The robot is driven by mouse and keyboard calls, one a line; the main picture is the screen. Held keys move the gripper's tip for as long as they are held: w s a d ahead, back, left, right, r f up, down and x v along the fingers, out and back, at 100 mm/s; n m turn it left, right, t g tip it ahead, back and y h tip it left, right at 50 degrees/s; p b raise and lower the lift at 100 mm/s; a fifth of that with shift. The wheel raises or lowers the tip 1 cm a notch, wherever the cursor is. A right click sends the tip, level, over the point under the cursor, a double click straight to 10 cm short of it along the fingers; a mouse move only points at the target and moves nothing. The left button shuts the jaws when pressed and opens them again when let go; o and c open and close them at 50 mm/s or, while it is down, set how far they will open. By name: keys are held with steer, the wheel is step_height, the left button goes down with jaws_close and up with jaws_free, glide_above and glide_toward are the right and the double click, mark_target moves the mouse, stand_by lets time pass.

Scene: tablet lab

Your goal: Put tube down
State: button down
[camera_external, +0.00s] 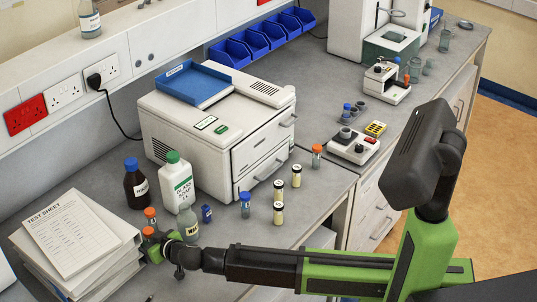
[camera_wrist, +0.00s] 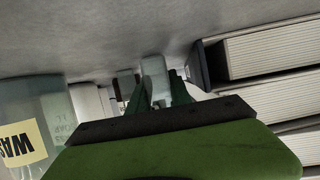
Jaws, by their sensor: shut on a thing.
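In the external view an orange cap (camera_external: 149,231) shows at the gripper, seemingly the held tube's. Another orange-capped tube (camera_external: 150,213) is just behind it. The fingers hide most of the held tube, so I cannot tell if its base touches the bench.
The test-sheet stack (camera_external: 75,235) is close on the left. Several capped vials, such as a blue-capped one (camera_external: 245,205), stand farther right. A white machine (camera_external: 215,130) stands behind.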

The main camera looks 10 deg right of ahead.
steer(key=c, duration=1.2)
jaws_free()
steer(key=shift+f, duration=0.1)
steer(key=shift+r+p, duration=0.3)
steer(key=p+v, duration=0.4)
steer(key=v, duration=0.7)
steer(key=shift+w, duration=0.1)
steer(key=shift+s+d+r, duration=0.2)
steer(key=shift+s+d, duration=0.15)
steer(key=shift+s, duration=0.05)
steer(key=shift+c, duration=0.4)
